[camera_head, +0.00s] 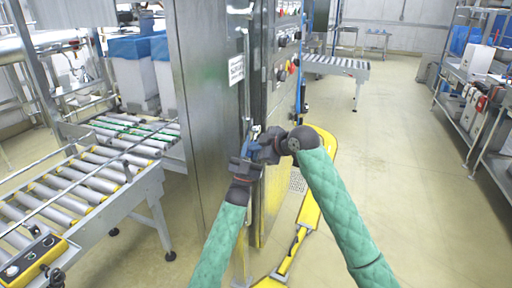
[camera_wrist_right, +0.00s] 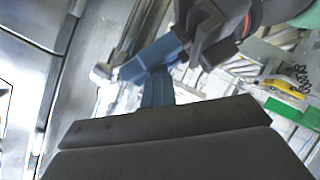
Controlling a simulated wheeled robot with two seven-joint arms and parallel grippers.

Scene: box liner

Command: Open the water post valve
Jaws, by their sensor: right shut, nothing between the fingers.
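A thin metal upright with fittings (camera_head: 246,85), perhaps the water post, runs down the steel cabinet's edge in the head view. A small pale metal piece (camera_head: 256,130) shows beside my grippers; I cannot tell if it is the valve. In the wrist view a small silver knob (camera_wrist_right: 101,72) sits at the tip of a blue finger; I cannot tell if they touch. My right gripper (camera_head: 254,147) is shut and empty, its blue fingers (camera_wrist_right: 158,88) close to that finger. My left gripper (camera_head: 247,158) is just below it, its jaws largely hidden.
The steel cabinet (camera_head: 205,110) stands directly left of the grippers. A roller conveyor (camera_head: 85,185) is at the left, and another (camera_head: 335,66) stands behind. A yellow frame (camera_head: 308,210) curves below my right arm. The floor (camera_head: 415,190) to the right is clear, up to shelves (camera_head: 475,95).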

